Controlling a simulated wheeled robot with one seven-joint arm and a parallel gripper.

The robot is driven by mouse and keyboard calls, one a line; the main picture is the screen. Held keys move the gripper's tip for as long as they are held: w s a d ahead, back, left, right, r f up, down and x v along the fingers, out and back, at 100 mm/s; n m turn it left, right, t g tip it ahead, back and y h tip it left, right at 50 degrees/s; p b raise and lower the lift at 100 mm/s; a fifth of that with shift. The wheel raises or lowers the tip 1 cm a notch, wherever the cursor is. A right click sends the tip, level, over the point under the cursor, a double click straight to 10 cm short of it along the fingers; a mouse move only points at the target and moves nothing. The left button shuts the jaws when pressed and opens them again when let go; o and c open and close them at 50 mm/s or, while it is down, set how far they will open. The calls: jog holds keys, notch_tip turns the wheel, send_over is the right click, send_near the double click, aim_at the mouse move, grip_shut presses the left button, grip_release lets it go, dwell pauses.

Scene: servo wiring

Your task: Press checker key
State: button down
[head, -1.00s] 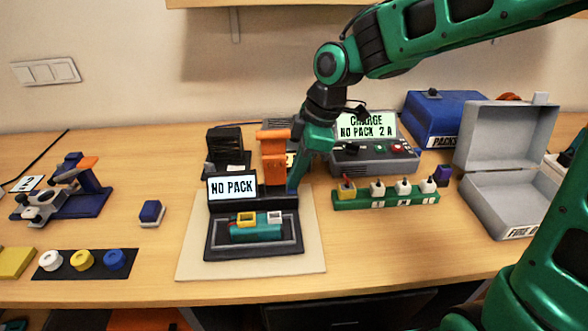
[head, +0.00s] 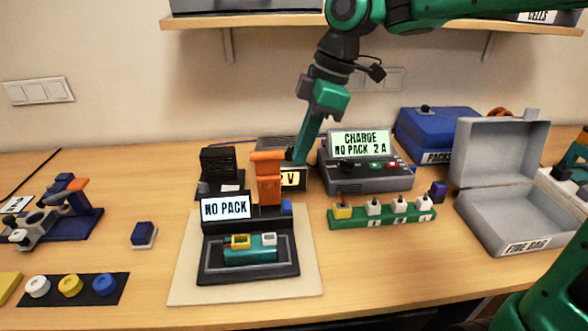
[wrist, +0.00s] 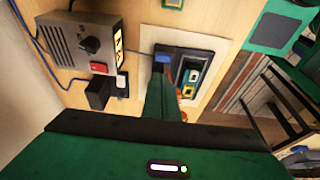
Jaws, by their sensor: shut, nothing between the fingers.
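The checker (head: 248,272) is a black device with a lit screen (head: 226,207) reading "NO PACK". A small blue key (head: 286,207) sits at the right end of its upper block, beside an orange clamp-like part (head: 266,178). A teal pack (head: 250,256) with a yellow and a white connector lies in its tray. My gripper (head: 297,158) is shut and empty, pointing down above and behind the blue key, apart from it in the head view. In the wrist view my shut fingers (wrist: 160,88) point toward the checker, with the blue key (wrist: 162,58) just beyond their tips.
A grey charger (head: 368,174) reading "CHARGE NO PACK 2 A" stands right of my gripper. A green connector strip (head: 381,216) lies in front of it. An open grey fire bag box (head: 508,218) is at right. A small blue block (head: 143,232) lies left. The front table is mostly clear.

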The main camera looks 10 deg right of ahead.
jog(key=shift+v, duration=1.05)
jog(key=s+d+f+m+h, duration=0.1)
jog(key=s+d+f+m, duration=0.2)
jog(key=d+m, duration=0.45)
jog(key=s+d+f+m+h, duration=0.1)
jog(key=s+d+f+m, duration=0.2)
jog(key=d, duration=0.8)
jog(key=s+d+f+m, duration=0.2)
jog(key=s+d+m, duration=0.2)
jog(key=s, duration=0.1)
jog(key=s+d+f+m, duration=0.3)
jog(key=s+d+m, duration=0.2)
jog(key=s+d+f+m+h, duration=0.1)
jog(key=s+d+f+m, duration=0.1)
jog(key=s+d+m, duration=0.2)
jog(key=shift+s+d+f+m, duration=0.15)
jog(key=shift+s+f+m, duration=0.15)
jog(key=shift+s, duration=0.45)
